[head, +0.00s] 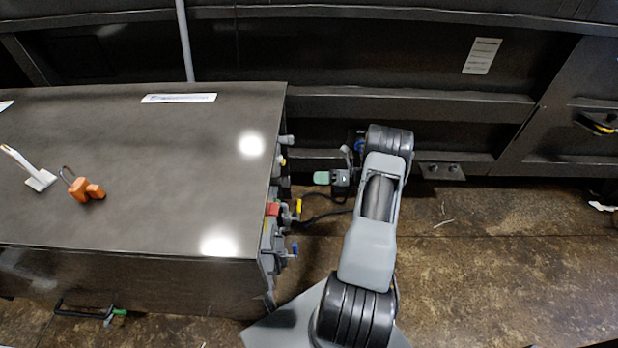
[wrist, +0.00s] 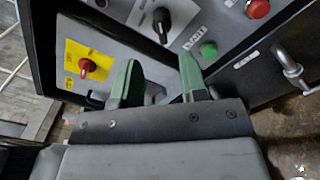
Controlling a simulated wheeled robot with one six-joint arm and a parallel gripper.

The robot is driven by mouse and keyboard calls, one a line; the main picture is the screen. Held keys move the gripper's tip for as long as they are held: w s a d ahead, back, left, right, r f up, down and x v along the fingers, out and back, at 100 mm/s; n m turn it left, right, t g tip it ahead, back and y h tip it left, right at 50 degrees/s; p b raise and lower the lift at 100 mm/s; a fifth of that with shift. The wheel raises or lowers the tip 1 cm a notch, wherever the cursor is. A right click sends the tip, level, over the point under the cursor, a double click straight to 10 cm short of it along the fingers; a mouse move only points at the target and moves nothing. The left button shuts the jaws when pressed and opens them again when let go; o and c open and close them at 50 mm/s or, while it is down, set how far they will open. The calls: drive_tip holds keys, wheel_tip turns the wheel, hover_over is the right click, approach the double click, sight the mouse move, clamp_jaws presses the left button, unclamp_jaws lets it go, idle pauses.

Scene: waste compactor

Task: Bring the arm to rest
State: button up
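My arm shows in the head view, stretched over the floor from the bottom toward the dark machine wall. My gripper (head: 322,177) is at its end, to the right of the dark cabinet (head: 150,160). In the wrist view my gripper (wrist: 160,78) has two green fingers standing apart with a gap between them. No object is seen between them. The fingers point at the cabinet's control panel (wrist: 215,22), which has a black rotary knob (wrist: 161,22), a green button (wrist: 209,50) and a red button (wrist: 257,8). Whether the fingers touch the panel cannot be told.
A red switch on a yellow plate (wrist: 87,66) is left of the fingers; a metal handle (wrist: 292,68) is at right. An orange padlock (head: 86,188) and a white tag (head: 38,178) lie on the cabinet top. The floor (head: 490,265) at right is mostly clear.

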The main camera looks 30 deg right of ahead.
drive_tip(key=shift+s+d, duration=0.2)
drive_tip(key=shift+d, duration=0.1)
idle(0.4)
drive_tip(key=s+a+f+n+g+h, duration=0.1)
drive_tip(key=s+a+f+n+g, duration=0.2)
drive_tip(key=s+f+n, duration=0.15)
drive_tip(key=s+a+r+n+g+h+p, duration=0.2)
drive_tip(key=s+a+r+n+g+h, duration=0.15)
drive_tip(key=r+n+g, duration=0.4)
drive_tip(key=s+a+r+n+t+h+p, duration=0.1)
drive_tip(key=a+r+n, duration=0.4)
drive_tip(key=r, duration=0.5)
drive_tip(key=s+a+r+n+t+h+p, duration=0.1)
drive_tip(key=s+a+r+n+h+p, duration=0.3)
drive_tip(key=r+n, duration=0.5)
drive_tip(key=s+a+r+n+t+h+p, duration=0.2)
drive_tip(key=a+r+n+h+p, duration=0.3)
drive_tip(key=r+n, duration=0.3)
wheel_tip(320, 180, up, 4)
drive_tip(key=shift+s+a+f+p, duration=0.1)
drive_tip(key=shift+s+a+p, duration=0.4)
drive_tip(key=shift+s+a, duration=0.25)
drive_tip(key=shift+h, duration=0.25)
